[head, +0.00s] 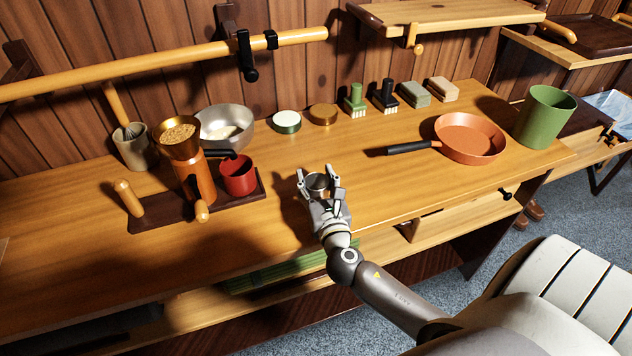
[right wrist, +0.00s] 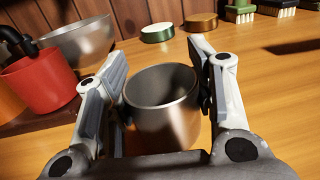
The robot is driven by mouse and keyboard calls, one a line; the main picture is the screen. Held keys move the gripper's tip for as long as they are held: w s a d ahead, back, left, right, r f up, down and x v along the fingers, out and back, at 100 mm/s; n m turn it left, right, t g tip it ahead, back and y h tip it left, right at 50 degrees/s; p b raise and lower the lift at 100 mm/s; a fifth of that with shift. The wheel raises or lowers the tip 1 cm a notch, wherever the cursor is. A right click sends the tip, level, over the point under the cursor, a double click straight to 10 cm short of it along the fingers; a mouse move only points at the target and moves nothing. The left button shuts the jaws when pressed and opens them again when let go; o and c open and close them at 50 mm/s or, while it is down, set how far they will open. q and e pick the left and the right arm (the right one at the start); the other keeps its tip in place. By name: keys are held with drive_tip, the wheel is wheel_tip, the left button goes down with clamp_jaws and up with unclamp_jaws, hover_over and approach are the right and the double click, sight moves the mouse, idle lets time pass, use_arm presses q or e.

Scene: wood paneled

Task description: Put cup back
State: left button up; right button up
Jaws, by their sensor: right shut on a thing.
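A small metal cup (head: 318,183) is held between the fingers of my right gripper (head: 319,180), over the front part of the wooden counter. In the right wrist view the cup (right wrist: 162,105) is upright, empty inside, with my right gripper (right wrist: 160,100) shut on its sides. I cannot tell whether its base touches the counter. A red cup (head: 239,175) stands on a dark wooden base beside an orange grinder (head: 194,175); the red cup also shows in the right wrist view (right wrist: 40,82). My left gripper is not in view.
A metal bowl (head: 226,126), two round lidded tins (head: 287,122), brushes (head: 355,101) and sponges (head: 415,94) line the back. An orange pan (head: 470,138) and green bin (head: 544,117) stand at the right. The counter (head: 390,185) right of my gripper is clear.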

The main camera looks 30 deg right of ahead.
drive_tip(key=shift+f, duration=0.1)
drive_tip(key=o, duration=1.4)
drive_tip(key=shift+c, duration=0.2)
drive_tip(key=shift+s, duration=0.1)
drive_tip(key=b+v, duration=0.2)
drive_tip(key=v, duration=0.8)
drive_tip(key=shift+s+a, duration=0.15)
drive_tip(key=shift+s, duration=0.15)
drive_tip(key=shift+s+a, duration=0.2)
drive_tip(key=shift+s, duration=0.4)
